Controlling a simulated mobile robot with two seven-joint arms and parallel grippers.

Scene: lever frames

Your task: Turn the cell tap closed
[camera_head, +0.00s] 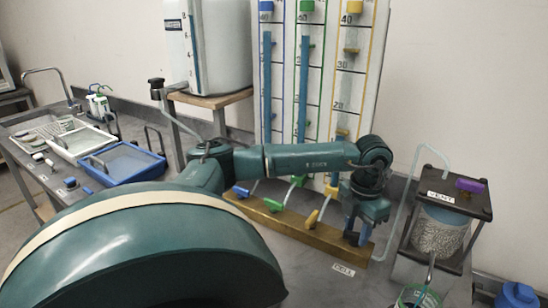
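My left arm reaches in from the left across the manifold, and its gripper (358,234) points down at the right end of the wooden rail (310,232). The gripper is low over the spot behind a small white label that seems to read CELL (343,269). A dark piece shows between or beside the fingertips; it may be the cell tap, but the gripper hides most of it. I cannot tell whether the fingers touch it or how far apart they are. My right gripper is not in view.
Blue (241,192), green (298,181) and yellow (311,218) taps sit along the rail, below a tall panel (343,95) with scaled tubes. Right stands a VENT-labelled vessel (441,232) with a purple tap (470,185) and clear tubing (400,200). Trays (127,163) lie on the left bench.

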